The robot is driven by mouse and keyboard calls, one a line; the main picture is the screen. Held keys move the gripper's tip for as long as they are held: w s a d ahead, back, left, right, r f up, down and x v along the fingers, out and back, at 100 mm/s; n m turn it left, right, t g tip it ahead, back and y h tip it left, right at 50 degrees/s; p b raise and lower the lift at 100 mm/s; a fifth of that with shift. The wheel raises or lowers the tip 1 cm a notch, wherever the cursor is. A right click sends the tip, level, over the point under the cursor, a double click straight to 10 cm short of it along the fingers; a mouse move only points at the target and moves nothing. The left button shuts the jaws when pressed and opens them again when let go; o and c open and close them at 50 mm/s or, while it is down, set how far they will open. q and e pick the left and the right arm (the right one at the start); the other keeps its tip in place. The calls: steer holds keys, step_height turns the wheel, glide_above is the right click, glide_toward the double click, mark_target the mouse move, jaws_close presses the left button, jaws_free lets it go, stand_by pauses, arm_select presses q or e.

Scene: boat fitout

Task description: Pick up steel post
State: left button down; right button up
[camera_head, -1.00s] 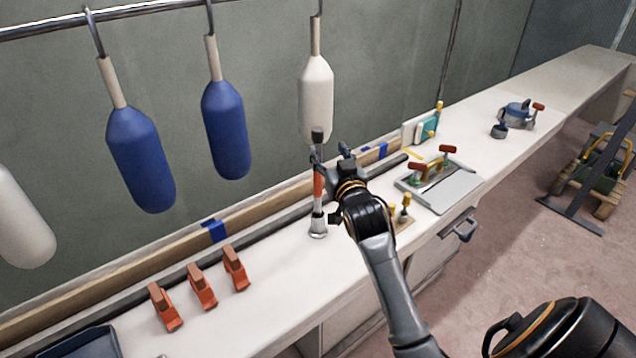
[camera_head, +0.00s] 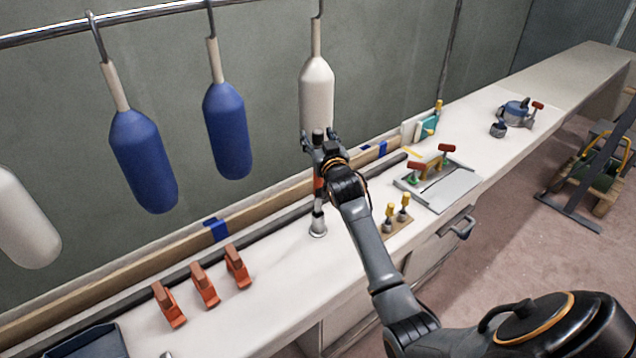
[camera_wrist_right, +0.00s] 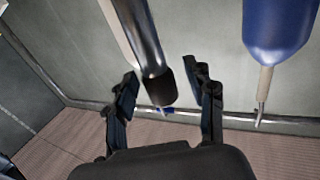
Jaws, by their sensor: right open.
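My left gripper is not in view.
A white fender (camera_head: 316,88) hangs just behind the post, with blue fenders (camera_head: 226,130) to the left. Orange clamps (camera_head: 205,286) stand on the bench at left. Yellow-topped fittings (camera_head: 397,212) and a grey tray (camera_head: 455,187) lie right of my arm.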

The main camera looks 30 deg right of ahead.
jaws_close()
stand_by(0.3)
